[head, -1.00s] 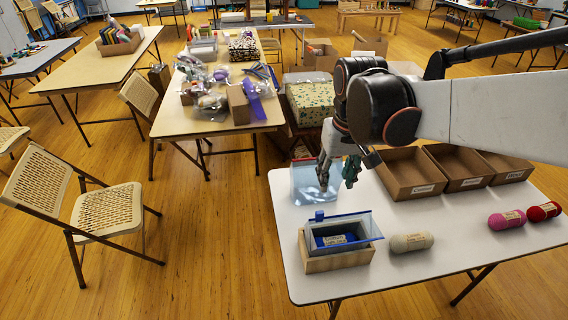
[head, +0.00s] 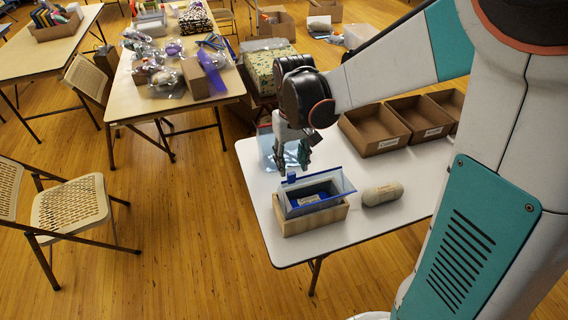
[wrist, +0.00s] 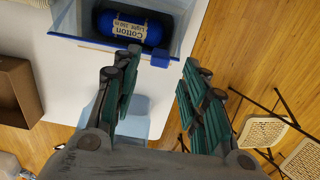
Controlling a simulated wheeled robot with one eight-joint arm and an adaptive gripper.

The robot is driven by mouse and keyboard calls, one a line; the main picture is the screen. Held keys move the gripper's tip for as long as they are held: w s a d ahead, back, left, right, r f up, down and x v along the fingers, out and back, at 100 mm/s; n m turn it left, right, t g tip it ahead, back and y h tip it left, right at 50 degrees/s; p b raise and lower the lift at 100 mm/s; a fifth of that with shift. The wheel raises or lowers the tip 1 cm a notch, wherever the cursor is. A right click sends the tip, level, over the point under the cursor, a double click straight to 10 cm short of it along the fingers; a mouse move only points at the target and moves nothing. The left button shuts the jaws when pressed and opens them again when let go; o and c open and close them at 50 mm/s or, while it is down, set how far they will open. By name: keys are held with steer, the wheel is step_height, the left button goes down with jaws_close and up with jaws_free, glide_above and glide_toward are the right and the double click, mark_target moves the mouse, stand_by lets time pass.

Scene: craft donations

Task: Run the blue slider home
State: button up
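A clear pouch with a blue rim (head: 335,195) stands in a small wooden box (head: 310,222) near the table's left end. Its blue slider (head: 291,177) sits at the left end of the rim; in the wrist view the slider (wrist: 160,60) is at the right end of the blue edge. A blue yarn ball (head: 308,200) with a paper label lies inside; in the wrist view the label reads "Cotton". My gripper (head: 292,162) is open and empty, just above the slider. In the wrist view the slider shows between my two fingertips, apart from both.
A beige yarn roll (head: 382,194) lies right of the wooden box. Open cardboard bins (head: 374,130) stand at the back right. A light blue see-through bag (head: 266,146) is behind my gripper. The white table's front left (head: 262,205) is clear.

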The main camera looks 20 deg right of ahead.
mark_target(292, 173)
steer(key=shift+f+b, duration=0.55)
steer(key=shift+f, duration=1.5)
jaws_close()
